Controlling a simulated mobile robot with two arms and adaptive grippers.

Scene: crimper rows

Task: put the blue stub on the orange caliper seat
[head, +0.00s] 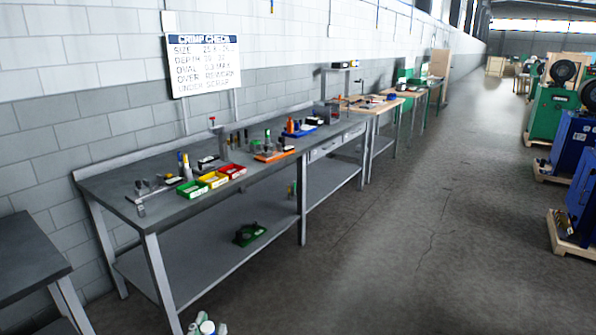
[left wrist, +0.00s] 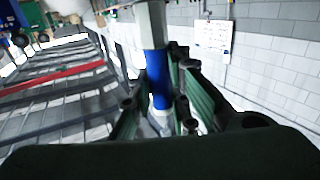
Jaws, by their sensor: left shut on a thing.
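In the left wrist view my left gripper (left wrist: 163,112) has its dark green fingers shut on the blue stub (left wrist: 160,93). The stub has a blue band with a pale grey faceted length (left wrist: 152,26) above it and a whitish part below, partly hidden by the fingers. In the head view a flat orange base (head: 274,156) lies near the front edge of the long grey bench (head: 120,183), with small parts on it. It may be the orange caliper seat; its details are too small to tell. My right gripper is not in view.
Green, yellow and red bins (head: 214,180) stand at the bench's front edge. A blue base with an orange upright (head: 290,126) stands farther along. A caliper-like tool (head: 141,208) lies at the near end. A dark green object (head: 249,234) is on the lower shelf. The floor aisle (head: 400,240) is clear.

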